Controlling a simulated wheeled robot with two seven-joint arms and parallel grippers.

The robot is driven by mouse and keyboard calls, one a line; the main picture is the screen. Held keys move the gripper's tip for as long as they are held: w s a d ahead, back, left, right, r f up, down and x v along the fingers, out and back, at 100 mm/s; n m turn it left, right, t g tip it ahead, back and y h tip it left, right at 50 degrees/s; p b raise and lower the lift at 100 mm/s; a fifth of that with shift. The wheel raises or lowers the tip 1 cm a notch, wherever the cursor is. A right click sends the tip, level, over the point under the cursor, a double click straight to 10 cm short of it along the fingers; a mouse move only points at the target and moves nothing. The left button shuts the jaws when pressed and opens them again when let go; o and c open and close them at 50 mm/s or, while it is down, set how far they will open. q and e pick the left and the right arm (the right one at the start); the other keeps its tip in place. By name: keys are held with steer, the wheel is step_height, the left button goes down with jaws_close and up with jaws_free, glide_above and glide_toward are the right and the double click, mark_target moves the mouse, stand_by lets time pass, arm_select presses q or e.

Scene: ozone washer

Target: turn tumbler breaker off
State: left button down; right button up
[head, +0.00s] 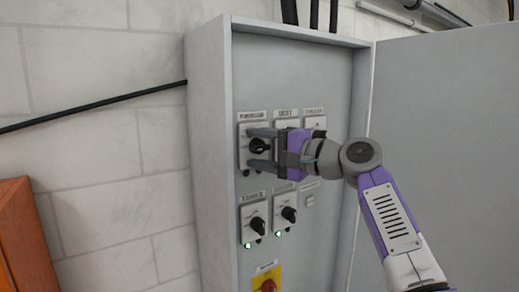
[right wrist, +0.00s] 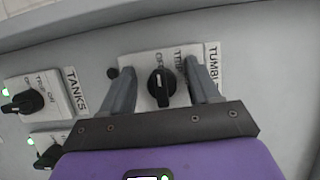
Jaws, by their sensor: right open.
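The tumbler breaker is a black rotary knob (head: 259,146) on a white plate, upper left on the cabinet's inner panel. In the right wrist view the same knob (right wrist: 162,84) sits between my fingers, beside a partly cut-off label (right wrist: 212,62) starting "TUMBL". My right gripper (head: 256,148) is open, one finger above the knob and one below it. I cannot tell whether either finger touches the knob. A small dark lamp (right wrist: 112,73) shows near its plate. My left gripper is not in view.
The TANKS knob (head: 257,226) and another knob (head: 289,214) lie below, each with a lit green lamp. A red knob on a yellow plate (head: 267,280) is lower. The open cabinet door (head: 450,120) stands to the right. The cabinet's side wall (head: 210,150) borders the left.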

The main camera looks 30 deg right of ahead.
steer(key=b+v, duration=0.1)
steer(key=v, duration=0.6)
steer(key=shift+s, duration=0.3)
steer(key=shift+d, duration=0.1)
